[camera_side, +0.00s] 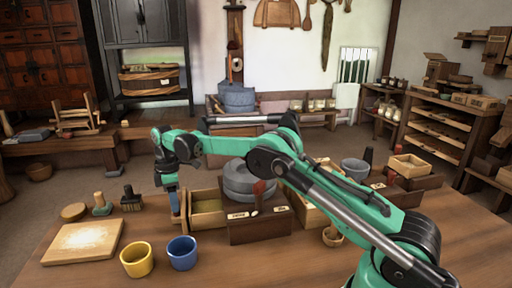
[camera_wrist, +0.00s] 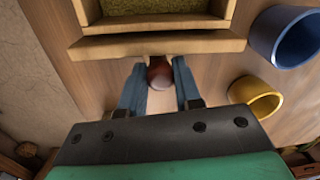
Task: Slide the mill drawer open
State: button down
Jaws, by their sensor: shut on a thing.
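The mill is a grey round stone (camera_side: 250,178) on a dark wooden base (camera_side: 262,229) with a pale label, in the middle of the table. Its light-wood drawer (camera_side: 207,221) sticks out to the left of the base in the side view, and its inside shows. In the wrist view the drawer front (camera_wrist: 157,45) lies across the top, with a greenish-brown floor behind it. My gripper (camera_wrist: 161,75) has its blue fingers on both sides of the red-brown drawer knob (camera_wrist: 160,70), shut on it. In the side view my gripper (camera_side: 178,208) is at the drawer's left end.
A yellow cup (camera_side: 137,260) and a blue cup (camera_side: 182,253) stand in front of the drawer, towards the table's near edge. Some bare table lies left of my gripper.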

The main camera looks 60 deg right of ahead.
jog(key=c, duration=0.6)
grip_release()
jog(key=shift+w+d+r, duration=0.1)
jog(key=shift+d+r, duration=0.05)
jog(key=shift+r, duration=2.65)
jog(key=shift+r, duration=0.1)
